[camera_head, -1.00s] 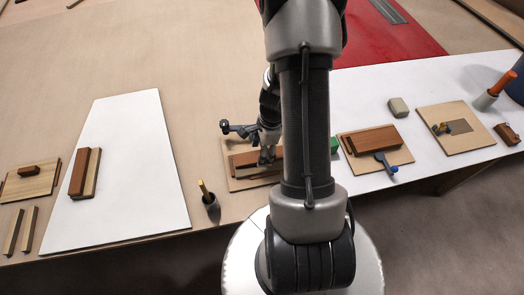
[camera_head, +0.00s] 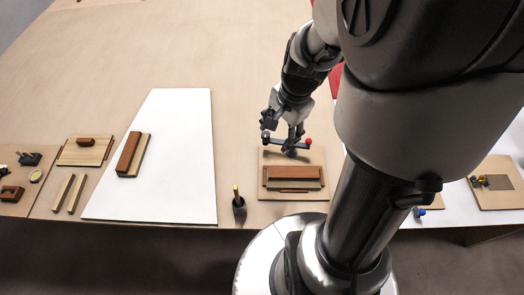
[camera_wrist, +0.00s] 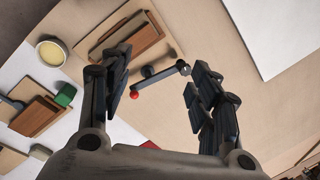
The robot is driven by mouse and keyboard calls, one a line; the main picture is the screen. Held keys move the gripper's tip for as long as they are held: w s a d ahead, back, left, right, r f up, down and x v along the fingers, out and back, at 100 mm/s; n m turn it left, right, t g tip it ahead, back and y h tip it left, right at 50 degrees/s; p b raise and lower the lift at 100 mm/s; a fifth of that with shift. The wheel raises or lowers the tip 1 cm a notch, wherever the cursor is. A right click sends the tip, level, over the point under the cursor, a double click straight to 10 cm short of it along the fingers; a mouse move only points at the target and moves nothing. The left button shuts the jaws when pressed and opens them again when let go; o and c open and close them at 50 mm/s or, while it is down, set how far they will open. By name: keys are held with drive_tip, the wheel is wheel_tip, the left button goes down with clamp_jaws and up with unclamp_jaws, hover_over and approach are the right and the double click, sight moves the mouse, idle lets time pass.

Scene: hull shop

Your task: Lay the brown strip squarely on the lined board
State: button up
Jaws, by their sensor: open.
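The brown strip (camera_head: 292,171) appears to lie on the tan board (camera_head: 266,192) in front of me, along a lighter brown piece (camera_head: 292,183). In the wrist view, brown wood (camera_wrist: 135,33) on that board shows at the upper left, beyond the fingers. Lines on the board are too small to make out. My gripper (camera_head: 290,151) is above the back of the board; in the wrist view my gripper (camera_wrist: 165,85) has its fingers wide apart. A dark bar tool with a red ball (camera_wrist: 134,96) shows between them, apparently not gripped.
A white sheet (camera_head: 180,150) lies to the left, bearing a brown strip (camera_head: 128,153) beside a pale piece. A green block (camera_wrist: 66,95) and pale dish (camera_wrist: 52,52) show in the wrist view. Bare table lies behind the board.

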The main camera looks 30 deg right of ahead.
drive_tip(key=s+a+r+n+t, duration=0.2)
drive_tip(key=s+a+r+n, duration=0.9)
drive_tip(key=a+r+n, duration=0.2)
drive_tip(key=n, duration=0.2)
drive_tip(key=shift+r+n+t+h, duration=0.3)
drive_tip(key=shift+r+t, duration=0.1)
